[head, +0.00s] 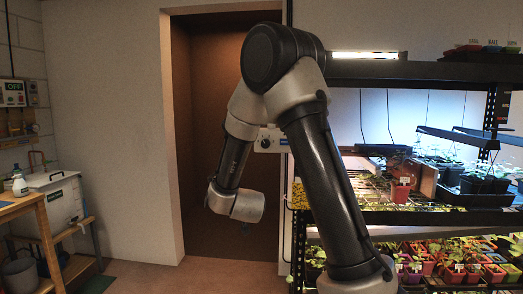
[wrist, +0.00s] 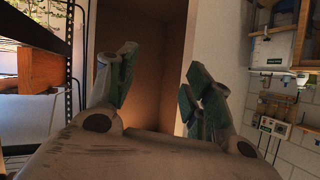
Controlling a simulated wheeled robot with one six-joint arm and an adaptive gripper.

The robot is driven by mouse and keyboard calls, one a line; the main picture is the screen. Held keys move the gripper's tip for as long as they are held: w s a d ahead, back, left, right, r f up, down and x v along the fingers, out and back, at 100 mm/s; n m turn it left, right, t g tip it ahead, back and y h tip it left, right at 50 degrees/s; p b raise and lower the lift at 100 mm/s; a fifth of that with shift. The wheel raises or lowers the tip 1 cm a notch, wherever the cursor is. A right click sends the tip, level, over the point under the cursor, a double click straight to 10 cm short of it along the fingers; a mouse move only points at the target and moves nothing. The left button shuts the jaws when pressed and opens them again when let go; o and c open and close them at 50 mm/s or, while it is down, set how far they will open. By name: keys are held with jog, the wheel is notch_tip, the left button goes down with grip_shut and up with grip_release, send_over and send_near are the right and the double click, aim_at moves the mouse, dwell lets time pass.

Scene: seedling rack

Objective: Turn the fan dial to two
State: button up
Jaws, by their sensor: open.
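A pale control box (head: 268,140) with a dark round knob and a blue label shows in the head view, partly hidden behind my arm, beside the rack's left end. I cannot read its setting or tell for sure that it is the fan dial. My gripper is open and empty in the wrist view (wrist: 160,82), its green-padded fingers spread apart. In the head view its fingers are hidden behind my wrist. My gripper is in front of the brown doorway, to the lower left of the box. No dial shows between the fingers.
The seedling rack (head: 425,217) with pots fills the right side. A wooden bench (head: 42,210) and white cooler (head: 62,200) stand at left. A panel marked OFF (head: 13,93) hangs on the left wall. The brown doorway (head: 205,110) and floor before it look clear.

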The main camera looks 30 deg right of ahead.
jog(key=d+r+m+t+h, duration=0.3)
jog(key=d+r+h, duration=0.2)
jog(key=r, duration=0.3)
jog(key=m+t+h, duration=0.1)
jog(key=m+h, duration=0.2)
jog(key=h, duration=0.4)
send_near(265, 145)
jog(key=shift+n, duration=0.3)
jog(key=x, duration=0.8)
jog(key=shift+r, duration=0.1)
jog(key=c, duration=1)
